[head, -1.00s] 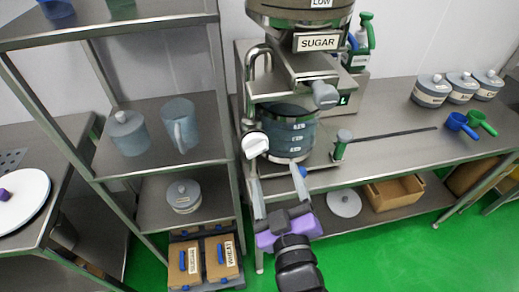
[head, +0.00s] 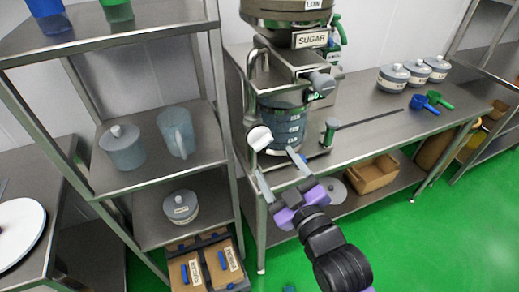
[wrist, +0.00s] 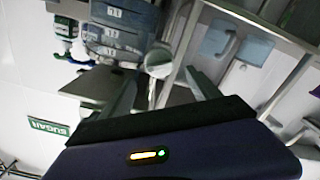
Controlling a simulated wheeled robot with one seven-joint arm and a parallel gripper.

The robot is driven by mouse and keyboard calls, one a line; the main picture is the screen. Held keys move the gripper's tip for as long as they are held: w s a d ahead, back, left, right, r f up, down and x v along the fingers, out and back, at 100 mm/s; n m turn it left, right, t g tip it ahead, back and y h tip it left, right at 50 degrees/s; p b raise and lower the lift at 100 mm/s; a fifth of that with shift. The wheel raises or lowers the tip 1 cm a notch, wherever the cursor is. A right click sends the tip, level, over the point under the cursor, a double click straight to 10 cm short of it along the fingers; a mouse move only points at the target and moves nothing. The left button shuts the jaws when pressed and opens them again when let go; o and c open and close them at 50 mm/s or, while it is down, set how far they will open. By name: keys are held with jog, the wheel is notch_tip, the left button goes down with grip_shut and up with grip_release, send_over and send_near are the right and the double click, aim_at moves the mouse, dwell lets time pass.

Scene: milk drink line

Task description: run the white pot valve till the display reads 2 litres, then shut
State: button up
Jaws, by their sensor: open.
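A white round knob (head: 259,138) sits at the front left of a blue-grey banded pot (head: 284,128), under the sugar hopper. I take it for the white pot valve. In the wrist view the white knob (wrist: 158,62) lies beyond and between my fingertips, beside the banded pot (wrist: 118,32). My gripper (head: 279,172) is open and empty, below and in front of the knob, apparently apart from it. In the wrist view my gripper (wrist: 162,88) has its fingers spread wide. No litre reading is legible in either view.
A SUGAR-labelled hopper unit (head: 310,40) overhangs the pot. A shelf rack (head: 205,158) with pots and a jug stands close on the left. Green floor (head: 430,240) is free at the right front.

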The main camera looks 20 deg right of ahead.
aim_at(264, 145)
jog(key=w+p, duration=0.1)
jog(key=w, duration=0.5)
jog(key=shift+w, duration=0.25)
jog(key=shift+c, duration=0.4)
jog(key=c, duration=1.3)
jog(key=shift+m, duration=2.9)
jog(key=o, duration=1.4)
